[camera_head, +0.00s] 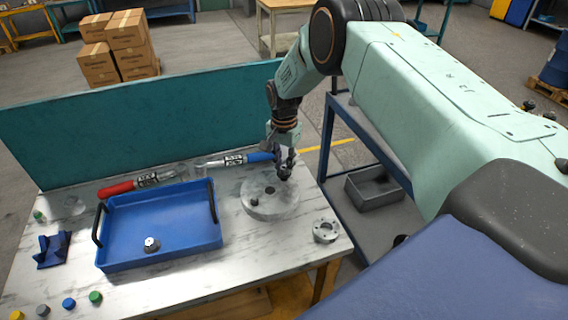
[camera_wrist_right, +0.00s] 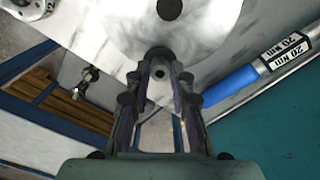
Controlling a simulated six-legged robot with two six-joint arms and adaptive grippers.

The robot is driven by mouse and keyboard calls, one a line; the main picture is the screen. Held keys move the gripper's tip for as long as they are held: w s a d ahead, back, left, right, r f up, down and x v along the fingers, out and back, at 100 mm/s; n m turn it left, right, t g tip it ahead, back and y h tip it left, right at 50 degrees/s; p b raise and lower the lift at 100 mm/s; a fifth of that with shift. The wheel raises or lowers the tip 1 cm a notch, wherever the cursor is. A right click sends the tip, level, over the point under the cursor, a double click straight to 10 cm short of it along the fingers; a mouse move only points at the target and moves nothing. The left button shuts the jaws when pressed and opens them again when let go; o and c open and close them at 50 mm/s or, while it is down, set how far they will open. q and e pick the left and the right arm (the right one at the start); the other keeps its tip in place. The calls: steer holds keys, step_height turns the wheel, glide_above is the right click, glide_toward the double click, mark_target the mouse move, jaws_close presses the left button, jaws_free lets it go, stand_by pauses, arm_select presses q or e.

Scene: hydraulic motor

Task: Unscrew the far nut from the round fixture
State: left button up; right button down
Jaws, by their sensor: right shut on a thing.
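The round fixture (camera_head: 262,208) is a thick grey metal disc on the table, right of the blue tray. A dark nut (camera_head: 254,200) sits on its top, left of my right gripper. My right gripper (camera_head: 285,174) points down at the far right part of the disc. In the right wrist view the fixture (camera_wrist_right: 200,28) fills the top, with a dark nut (camera_wrist_right: 170,9) on it. My right gripper (camera_wrist_right: 160,62) is shut there on a small piece, apparently the far nut, mostly hidden between the fingers. My left gripper is in neither view.
The blue tray (camera_head: 208,238) holds one metal nut (camera_head: 152,244). Red-handled (camera_head: 117,189) and blue-handled (camera_head: 262,157) torque wrenches lie behind it. A flanged ring (camera_head: 325,230) lies near the right table edge. Several coloured caps line the front left. A teal panel (camera_head: 140,120) bounds the back.

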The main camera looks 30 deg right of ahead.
mark_target(284, 167)
steer(key=shift+r+p, duration=1.65)
steer(key=shift+r, duration=0.45)
steer(key=shift+f, duration=0.1)
